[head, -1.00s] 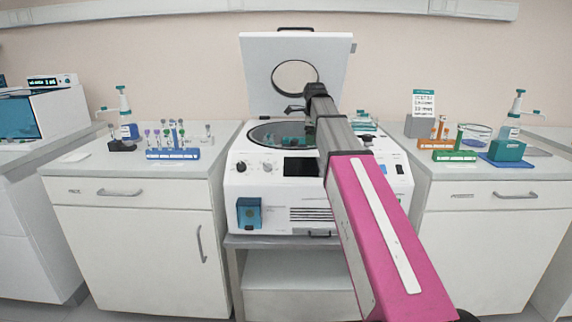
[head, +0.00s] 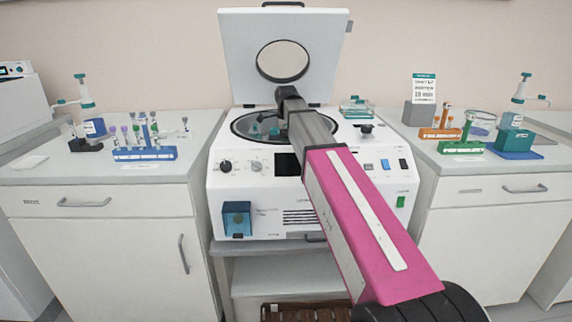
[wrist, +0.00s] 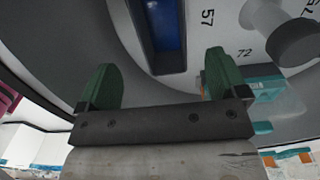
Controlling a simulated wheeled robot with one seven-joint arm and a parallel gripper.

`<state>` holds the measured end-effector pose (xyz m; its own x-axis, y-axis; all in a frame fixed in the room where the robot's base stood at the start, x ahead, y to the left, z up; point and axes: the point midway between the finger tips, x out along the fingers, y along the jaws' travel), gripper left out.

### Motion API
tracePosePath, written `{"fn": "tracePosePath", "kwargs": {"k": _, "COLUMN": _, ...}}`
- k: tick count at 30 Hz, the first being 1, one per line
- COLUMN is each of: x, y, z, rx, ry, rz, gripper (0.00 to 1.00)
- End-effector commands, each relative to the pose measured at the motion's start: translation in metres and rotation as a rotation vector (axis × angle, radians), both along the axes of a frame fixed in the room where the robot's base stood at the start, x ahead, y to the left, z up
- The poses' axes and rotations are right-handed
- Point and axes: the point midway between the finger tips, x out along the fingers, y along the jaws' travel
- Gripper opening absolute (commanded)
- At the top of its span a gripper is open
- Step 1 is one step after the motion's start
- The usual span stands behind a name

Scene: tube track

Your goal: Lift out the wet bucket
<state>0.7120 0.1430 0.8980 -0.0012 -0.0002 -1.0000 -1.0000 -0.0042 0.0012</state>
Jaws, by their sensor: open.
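The white centrifuge (head: 232,187) stands with its lid (head: 238,55) up and its round chamber open. My gripper (wrist: 162,78) is open, with its two green finger pads apart and nothing between them. It is at the chamber, close to the rotor (wrist: 225,25), which bears the numbers 57 and 72. A dark-walled slot or bucket with a blue inside (wrist: 164,28) lies just ahead of the gap between the pads. A clear and teal bucket (wrist: 268,88) is partly hidden behind the right pad. I cannot tell which bucket is wet.
The left bench holds a blue rack of tubes (head: 146,154) and a pump bottle (head: 93,127). A round knob (wrist: 297,42) rises near the right pad.

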Motion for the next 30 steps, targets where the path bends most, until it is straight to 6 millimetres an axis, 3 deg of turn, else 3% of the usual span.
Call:
{"fn": "tracePosePath", "kwargs": {"k": 11, "x": 0.001, "y": 0.001, "z": -0.031, "rx": 0.0, "ry": 0.0, "rz": 0.0, "gripper": 0.92}}
{"fn": "tracePosePath", "kwargs": {"k": 18, "x": 0.003, "y": 0.002, "z": -0.063, "rx": 0.0, "ry": 0.0, "rz": -0.001, "gripper": 0.92}}
{"fn": "tracePosePath", "kwargs": {"k": 27, "x": 0.003, "y": 0.002, "z": -0.068, "rx": 0.0, "ry": -0.001, "rz": -0.001, "gripper": 0.92}}
{"fn": "tracePosePath", "kwargs": {"k": 30, "x": 0.003, "y": 0.002, "z": -0.068, "rx": 0.0, "ry": -0.001, "rz": -0.001, "gripper": 0.59}}
